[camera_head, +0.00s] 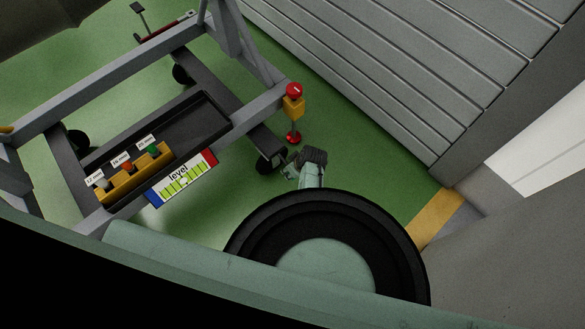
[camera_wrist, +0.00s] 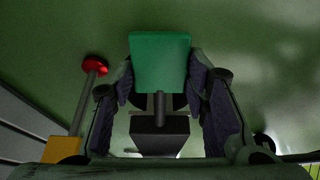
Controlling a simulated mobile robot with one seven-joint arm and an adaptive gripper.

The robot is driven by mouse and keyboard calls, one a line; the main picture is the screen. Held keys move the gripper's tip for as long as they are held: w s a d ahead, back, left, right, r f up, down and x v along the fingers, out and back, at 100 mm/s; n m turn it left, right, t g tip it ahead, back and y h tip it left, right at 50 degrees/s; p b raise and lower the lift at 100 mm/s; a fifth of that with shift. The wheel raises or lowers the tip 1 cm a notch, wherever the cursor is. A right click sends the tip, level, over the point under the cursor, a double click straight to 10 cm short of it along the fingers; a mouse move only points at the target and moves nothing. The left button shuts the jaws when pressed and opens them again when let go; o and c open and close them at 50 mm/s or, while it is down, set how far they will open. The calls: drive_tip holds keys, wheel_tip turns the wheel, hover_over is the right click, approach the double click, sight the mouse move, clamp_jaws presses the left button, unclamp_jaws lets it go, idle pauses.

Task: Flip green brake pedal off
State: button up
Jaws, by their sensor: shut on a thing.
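The green brake pedal (camera_wrist: 160,62) is a flat green plate on a short dark stem. In the wrist view it is centred between the two fingers of my gripper (camera_wrist: 160,88). The fingers are shut on its sides. A dark block (camera_wrist: 159,134) lies below the stem, between the fingers. In the head view my gripper (camera_head: 304,166) is low by the cart's near wheel (camera_head: 270,160). The pedal cannot be made out there, as my gripper and arm cover that spot.
A grey slatted wall (camera_head: 400,70) stands right. Green floor lies between.

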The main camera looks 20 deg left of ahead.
clamp_jaws()
drive_tip(key=shift+r, duration=0.1)
drive_tip(key=shift+w+r+g+h+p, duration=0.1)
drive_tip(key=shift+r+g+h+p, duration=0.55)
drive_tip(key=shift+p, duration=0.55)
drive_tip(key=r+h+p, duration=0.1)
drive_tip(key=r+g+h, duration=0.1)
drive_tip(key=shift+a+g+h+p, duration=0.2)
drive_tip(key=shift+g+h+p, duration=0.05)
drive_tip(key=shift+h+p, duration=0.15)
drive_tip(key=shift+w+a+r, duration=0.25)
drive_tip(key=shift+r, duration=0.15)
drive_tip(key=shift+w+a+r+p, duration=0.1)
drive_tip(key=shift+p, duration=0.2)
drive_tip(key=o, duration=0.5)
unclamp_jaws()
drive_tip(key=o, duration=0.4)
drive_tip(key=shift+c, duration=0.2)
